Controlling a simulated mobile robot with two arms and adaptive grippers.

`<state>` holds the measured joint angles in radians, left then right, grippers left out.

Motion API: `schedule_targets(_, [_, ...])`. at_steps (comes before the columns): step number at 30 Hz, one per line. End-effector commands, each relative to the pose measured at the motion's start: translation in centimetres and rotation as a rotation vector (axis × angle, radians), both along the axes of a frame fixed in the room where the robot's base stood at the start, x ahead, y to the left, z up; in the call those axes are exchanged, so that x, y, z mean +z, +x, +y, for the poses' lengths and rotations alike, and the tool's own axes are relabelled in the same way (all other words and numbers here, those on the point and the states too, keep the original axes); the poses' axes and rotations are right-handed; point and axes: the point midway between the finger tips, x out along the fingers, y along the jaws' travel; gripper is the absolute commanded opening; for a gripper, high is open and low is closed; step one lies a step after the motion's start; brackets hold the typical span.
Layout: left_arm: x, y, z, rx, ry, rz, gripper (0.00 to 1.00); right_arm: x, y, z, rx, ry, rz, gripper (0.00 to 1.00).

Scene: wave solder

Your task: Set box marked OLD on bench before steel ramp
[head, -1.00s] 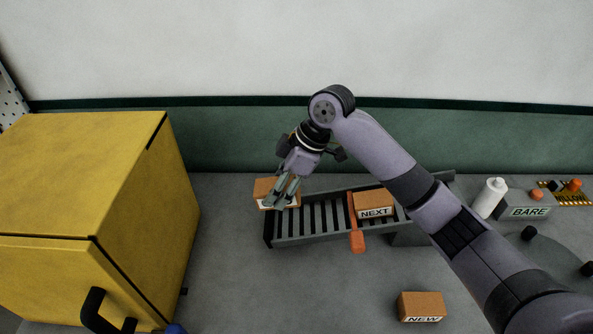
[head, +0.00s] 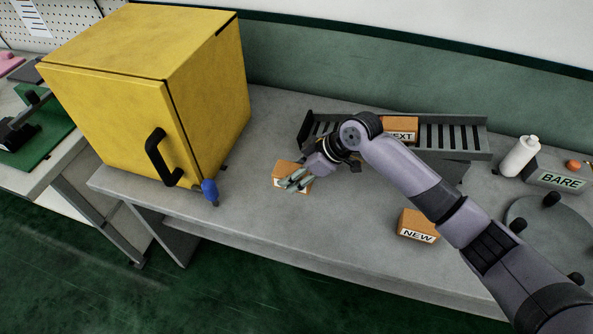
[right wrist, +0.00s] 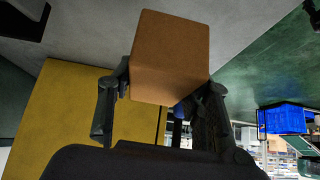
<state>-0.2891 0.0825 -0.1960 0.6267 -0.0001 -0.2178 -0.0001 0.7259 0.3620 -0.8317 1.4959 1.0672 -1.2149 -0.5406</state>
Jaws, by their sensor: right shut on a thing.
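My right gripper (head: 297,182) is shut on an orange-brown box (head: 287,168) over the bench, in front of the left end of the steel ramp. The fingers cover most of the box's white label, so I cannot read it. In the right wrist view the plain brown box (right wrist: 172,50) sits between the two fingers. I cannot tell whether it touches the bench. The steel ramp (head: 455,137) with dark slats stands at the back of the grey bench (head: 260,225), partly behind my arm. My left gripper is not in view.
A box marked NEXT (head: 402,124) is on the ramp, and a box marked NEW (head: 418,222) is on the bench to the right. A yellow cabinet (head: 205,90) with a black handle stands at left. A white bottle (head: 520,156) and a BARE holder (head: 558,181) stand at right.

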Motion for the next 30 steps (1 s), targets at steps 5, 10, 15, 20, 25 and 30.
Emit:
schedule_targets(5, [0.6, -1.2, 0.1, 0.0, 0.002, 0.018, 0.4, 0.3, 0.0, 0.0, 0.0, 0.002, -0.001, 0.02])
schedule_targets(10, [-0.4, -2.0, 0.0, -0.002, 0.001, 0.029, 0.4, -1.3, 0.0, 0.0, 0.0, 0.001, 0.001, 0.02])
schedule_targets(15, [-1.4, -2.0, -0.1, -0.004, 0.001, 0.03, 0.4, -3.1, 0.0, 0.0, 0.0, 0.002, -0.001, 0.02])
schedule_targets(20, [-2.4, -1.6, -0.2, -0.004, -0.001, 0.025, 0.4, -4.8, 0.0, 0.0, -0.001, 0.001, 0.0, 0.02])
schedule_targets(25, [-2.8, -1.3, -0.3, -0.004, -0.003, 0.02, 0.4, -5.8, 0.0, 0.0, 0.0, 0.002, -0.001, 0.02])
schedule_targets(30, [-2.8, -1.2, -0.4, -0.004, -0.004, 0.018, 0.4, -5.9, 0.0, 0.0, 0.0, 0.001, -0.002, 0.02])
